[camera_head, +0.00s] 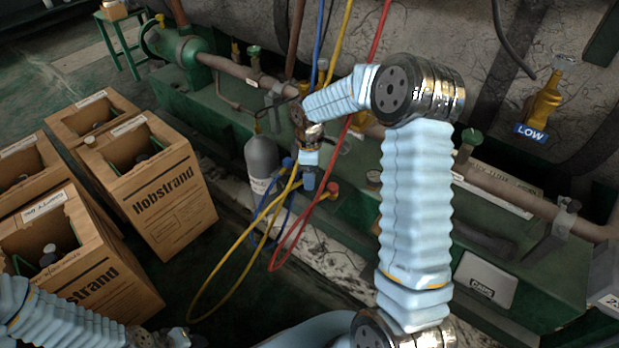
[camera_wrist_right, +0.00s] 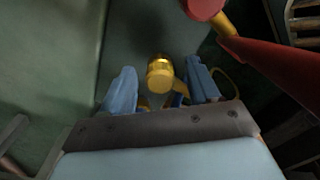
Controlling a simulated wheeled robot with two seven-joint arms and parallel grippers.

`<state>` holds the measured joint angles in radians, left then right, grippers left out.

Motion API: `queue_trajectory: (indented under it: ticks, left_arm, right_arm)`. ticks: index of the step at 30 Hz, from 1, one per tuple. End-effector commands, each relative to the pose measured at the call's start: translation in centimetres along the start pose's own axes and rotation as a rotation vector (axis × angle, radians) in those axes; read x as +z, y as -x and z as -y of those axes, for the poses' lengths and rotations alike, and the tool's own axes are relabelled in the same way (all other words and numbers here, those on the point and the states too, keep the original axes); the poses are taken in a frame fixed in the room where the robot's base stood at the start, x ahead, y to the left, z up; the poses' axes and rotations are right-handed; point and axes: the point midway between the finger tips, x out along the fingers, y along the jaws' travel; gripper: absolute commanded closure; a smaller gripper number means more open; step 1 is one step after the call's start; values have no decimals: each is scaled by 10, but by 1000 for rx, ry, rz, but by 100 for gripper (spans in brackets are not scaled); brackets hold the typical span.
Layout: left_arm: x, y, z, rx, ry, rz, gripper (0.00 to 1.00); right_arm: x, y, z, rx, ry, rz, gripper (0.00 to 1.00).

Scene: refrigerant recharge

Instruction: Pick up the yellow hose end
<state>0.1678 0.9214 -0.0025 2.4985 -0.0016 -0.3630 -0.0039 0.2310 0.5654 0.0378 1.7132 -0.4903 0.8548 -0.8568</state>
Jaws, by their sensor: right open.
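The yellow hose (camera_head: 228,272) hangs in a loop in the head view, its upper part running up to my right gripper (camera_head: 308,182). In the right wrist view the brass-yellow hose end (camera_wrist_right: 160,74) lies between the two blue fingers of my right gripper (camera_wrist_right: 161,90). The fingers are open, with gaps beside the hose end. In the head view the gripper mostly hides that end. My left gripper (camera_head: 172,338) is at the bottom left edge, partly cut off, far from the hose; its jaws are unclear.
A red hose (camera_head: 292,240) with a red fitting (camera_head: 333,187) hangs close to the right gripper. A grey cylinder (camera_head: 262,160) stands just left of it. Cardboard boxes (camera_head: 160,195) fill the left. A pipe (camera_head: 500,185) and a LOW port (camera_head: 543,105) are at right.

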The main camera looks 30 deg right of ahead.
Motion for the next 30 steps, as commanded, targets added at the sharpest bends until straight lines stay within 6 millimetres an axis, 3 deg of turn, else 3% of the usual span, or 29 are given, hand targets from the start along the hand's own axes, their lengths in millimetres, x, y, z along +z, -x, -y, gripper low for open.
queue_trajectory:
  ticks: [9, 20, 30]
  left_arm:
    - [0, 0, 1, -1, 1, -1, 57]
    - [0, 0, 0, 0, 0, -1, 57]
    - [0, 0, 0, 0, 0, 0, 57]
  right_arm:
    - [0, -7, 0, 2, 0, -1, 40]
    - [0, -7, 0, 1, 0, -1, 96]
    - [0, -2, 0, 3, 0, -1, 98]
